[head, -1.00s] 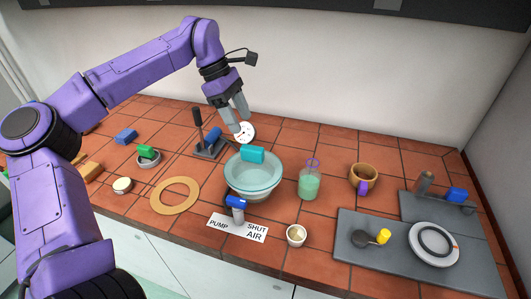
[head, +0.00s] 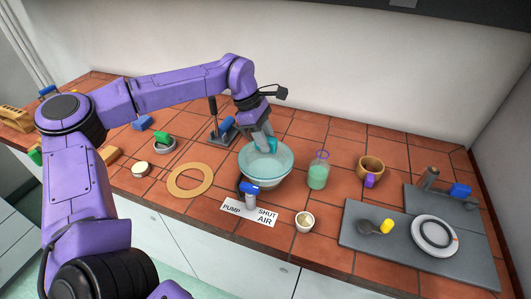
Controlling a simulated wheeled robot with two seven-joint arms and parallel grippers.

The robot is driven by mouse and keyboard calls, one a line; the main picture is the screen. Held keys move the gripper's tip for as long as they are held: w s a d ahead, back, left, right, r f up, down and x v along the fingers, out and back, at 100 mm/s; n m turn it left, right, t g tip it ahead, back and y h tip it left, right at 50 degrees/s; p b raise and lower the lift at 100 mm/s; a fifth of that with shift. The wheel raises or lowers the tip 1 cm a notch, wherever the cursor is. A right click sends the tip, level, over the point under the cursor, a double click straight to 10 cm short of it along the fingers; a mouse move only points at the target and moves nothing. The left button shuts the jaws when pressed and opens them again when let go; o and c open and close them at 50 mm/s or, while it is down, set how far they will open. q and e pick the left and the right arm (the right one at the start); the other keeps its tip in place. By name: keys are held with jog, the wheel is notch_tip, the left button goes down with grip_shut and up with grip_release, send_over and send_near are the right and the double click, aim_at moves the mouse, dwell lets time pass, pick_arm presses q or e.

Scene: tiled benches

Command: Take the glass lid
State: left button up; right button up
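A teal block handle (head: 272,143) stands up from the lid. My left gripper (head: 264,146) points down from above, with its grey fingers at the handle and partly covering it. I cannot tell whether the fingers are closed on the handle or only around it. The lid appears to rest on the bowl's rim. My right gripper is not in view.
A blue-handled valve (head: 250,190) and a PUMP/SHUT/AIR label (head: 248,212) are in front of the bowl. A lever stand (head: 219,133) is behind left, a tan ring (head: 171,181) left, a green-filled jar (head: 318,174) right. A grey slab (head: 365,260) lies front right.

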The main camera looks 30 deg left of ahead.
pick_arm(q)
jog(key=shift+f, duration=0.1)
grip_shut()
